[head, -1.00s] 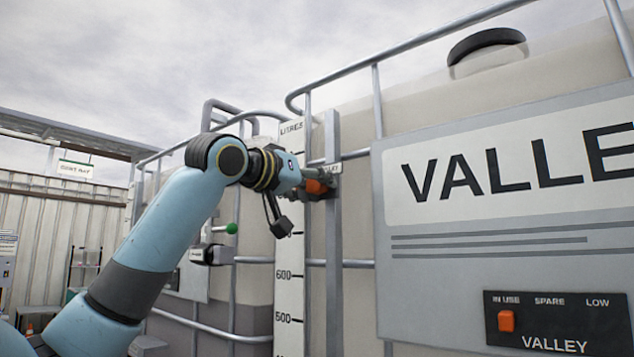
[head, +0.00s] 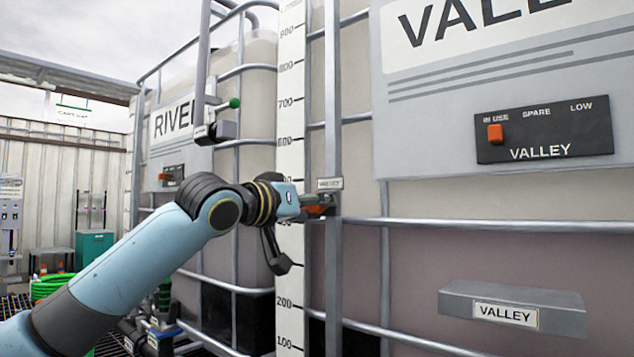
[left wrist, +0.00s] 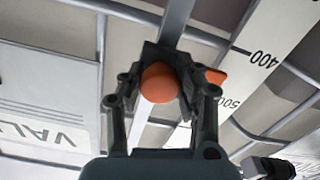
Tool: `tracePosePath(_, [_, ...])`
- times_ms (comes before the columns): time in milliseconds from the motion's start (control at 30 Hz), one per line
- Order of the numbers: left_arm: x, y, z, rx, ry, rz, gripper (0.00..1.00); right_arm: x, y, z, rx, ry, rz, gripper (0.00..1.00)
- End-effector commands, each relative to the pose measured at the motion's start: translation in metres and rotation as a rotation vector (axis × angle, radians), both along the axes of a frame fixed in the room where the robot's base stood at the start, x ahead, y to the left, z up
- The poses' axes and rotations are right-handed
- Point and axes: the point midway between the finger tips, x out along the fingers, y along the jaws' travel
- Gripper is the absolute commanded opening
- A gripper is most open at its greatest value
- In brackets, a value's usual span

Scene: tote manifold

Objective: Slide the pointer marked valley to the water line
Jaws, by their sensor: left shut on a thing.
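The pointer marked VALLEY (head: 330,184) sits on a grey vertical rail (head: 333,270) beside the white litre scale (head: 291,150). My left gripper (head: 318,206) is shut on its orange knob, which shows between the fingers in the left wrist view (left wrist: 160,83). The orange pointer tip (left wrist: 215,77) lies between the 400 and 500 marks in that view. The gripper hides part of the pointer and scale in the head view. The valley tote's contents (head: 420,265) look darker and mauve below about the horizontal bar just under the gripper; the exact water line is hard to tell. My right gripper is not seen.
The VALLEY panel (head: 440,150) with an orange switch (head: 495,133) is at upper right. A grey VALLEY ledge (head: 512,308) juts out at lower right. The River tote (head: 255,110) and a green-tipped lever (head: 222,118) are at left. Cage bars cross the totes.

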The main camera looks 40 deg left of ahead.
Motion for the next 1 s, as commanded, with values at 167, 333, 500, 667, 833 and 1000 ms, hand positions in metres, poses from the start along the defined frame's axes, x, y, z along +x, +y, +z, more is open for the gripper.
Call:
tracePosePath(167, [0.0, 0.0, -0.033, 0.0, 0.003, 0.001, 0.0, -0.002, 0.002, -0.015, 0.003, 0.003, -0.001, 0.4])
tracePosePath(333, [0.0, 0.0, -0.043, -0.001, 0.001, 0.001, 0.0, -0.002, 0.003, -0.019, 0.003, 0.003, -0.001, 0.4])
tracePosePath(500, [0.0, 0.0, -0.045, 0.0, 0.0, 0.001, 0.0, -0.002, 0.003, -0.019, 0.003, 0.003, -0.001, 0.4])
tracePosePath(667, [0.0, 0.0, -0.045, 0.0, 0.0, 0.001, 0.0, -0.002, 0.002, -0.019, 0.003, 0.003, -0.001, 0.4])
tracePosePath(833, [0.0, 0.0, -0.045, 0.0, 0.0, 0.001, 0.42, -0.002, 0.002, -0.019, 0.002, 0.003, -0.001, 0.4])
tracePosePath(1000, [0.0, 0.0, -0.044, 0.0, 0.0, 0.001, 0.58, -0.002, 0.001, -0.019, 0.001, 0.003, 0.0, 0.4])
